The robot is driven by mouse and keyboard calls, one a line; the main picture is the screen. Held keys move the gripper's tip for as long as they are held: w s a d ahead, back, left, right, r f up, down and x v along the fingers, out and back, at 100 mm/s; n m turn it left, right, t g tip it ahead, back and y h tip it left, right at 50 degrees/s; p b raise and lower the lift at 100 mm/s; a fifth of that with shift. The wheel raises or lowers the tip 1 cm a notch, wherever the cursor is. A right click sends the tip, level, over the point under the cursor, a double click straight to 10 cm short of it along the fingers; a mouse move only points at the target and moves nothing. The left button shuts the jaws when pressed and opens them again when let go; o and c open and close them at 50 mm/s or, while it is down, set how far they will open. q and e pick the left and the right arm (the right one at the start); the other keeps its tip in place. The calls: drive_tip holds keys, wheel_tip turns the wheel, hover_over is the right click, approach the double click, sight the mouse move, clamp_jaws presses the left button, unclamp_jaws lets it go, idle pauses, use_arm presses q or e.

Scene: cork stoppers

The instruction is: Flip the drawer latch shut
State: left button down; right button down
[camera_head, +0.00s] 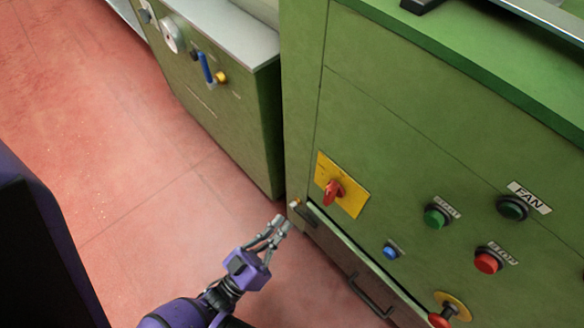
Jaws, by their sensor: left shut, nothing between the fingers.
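The drawer (345,262) is a pale-edged front low on the green cabinet, with a dark bar handle (370,298). A small latch (304,213) with a dark bar and a brass-coloured end sits at the drawer's upper left corner. Whether it is flipped open or shut is too small to tell. My left gripper (281,225), grey fingers on a purple arm, is shut and empty. Its fingertips are just left of the latch in the picture, with a small gap showing between them. My right gripper is not in view.
The green cabinet (400,150) carries a red rotary switch on a yellow plate (352,198), a green button (437,216), a blue button (390,252) and a red button (488,261). Another cabinet (225,110) stands behind. The red floor (150,190) is clear on the left.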

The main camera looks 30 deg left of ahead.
use_arm(q)
drive_tip(key=v, duration=0.4)
drive_tip(key=shift+s+a+f, duration=0.1)
drive_tip(key=shift+s+f, duration=0.05)
drive_tip(key=shift+s, duration=0.2)
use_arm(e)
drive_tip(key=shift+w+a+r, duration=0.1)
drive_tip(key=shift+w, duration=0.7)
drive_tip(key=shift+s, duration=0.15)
